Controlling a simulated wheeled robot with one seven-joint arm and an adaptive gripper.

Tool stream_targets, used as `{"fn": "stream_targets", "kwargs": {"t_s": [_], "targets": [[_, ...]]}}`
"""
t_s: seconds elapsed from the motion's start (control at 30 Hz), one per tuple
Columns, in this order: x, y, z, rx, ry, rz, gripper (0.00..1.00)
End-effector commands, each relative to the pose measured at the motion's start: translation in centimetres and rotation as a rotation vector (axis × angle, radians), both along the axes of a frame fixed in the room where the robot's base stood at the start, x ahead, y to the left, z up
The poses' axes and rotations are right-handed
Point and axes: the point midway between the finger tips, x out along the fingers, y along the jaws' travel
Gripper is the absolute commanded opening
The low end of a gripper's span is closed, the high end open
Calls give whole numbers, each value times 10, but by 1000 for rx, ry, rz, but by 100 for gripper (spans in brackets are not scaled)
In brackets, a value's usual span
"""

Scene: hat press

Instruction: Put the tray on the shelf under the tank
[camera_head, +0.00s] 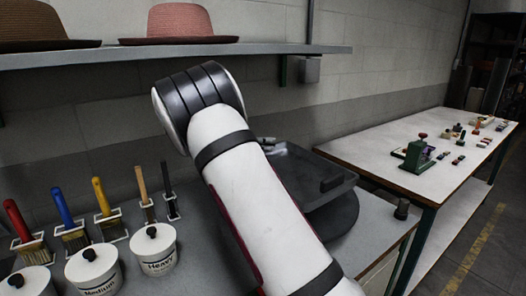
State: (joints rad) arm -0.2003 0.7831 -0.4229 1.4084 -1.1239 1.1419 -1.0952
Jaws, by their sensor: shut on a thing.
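A dark, flat, square-cornered tray (305,172) shows behind and to the right of my white arm, above the grey bench. It looks tilted, and my arm hides its left part. My gripper (270,146) shows only in part at the tray's far left edge, beyond my arm, shut on the tray. Its fingertips are not clearly visible. A round black thing (338,218) is under the tray; I cannot tell whether they touch. I cannot make out a tank or the shelf under it in this view.
A wall shelf (270,48) with a brown hat (38,22) and a pink hat (180,20) runs above my arm. White pots (158,250) and several brushes (72,230) stand at left. A white-topped table (370,150) with a green device (416,155) and small items stands at right.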

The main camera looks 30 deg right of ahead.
Motion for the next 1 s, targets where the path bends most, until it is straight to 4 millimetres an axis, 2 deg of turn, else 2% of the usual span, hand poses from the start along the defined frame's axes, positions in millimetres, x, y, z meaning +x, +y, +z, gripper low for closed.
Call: {"fn": "stream_targets", "kwargs": {"t_s": [0.1, 0.37, 0.53, 0.7, 1.0], "targets": [[15, -7, -2, -1, -1, 0, 0], [26, -12, -2, -2, 0, 0, 0], [41, -20, -6, -1, 1, -1, 0], [39, -18, -32, -2, 4, 1, 0], [39, -18, -35, -1, 1, 0, 0]]}}
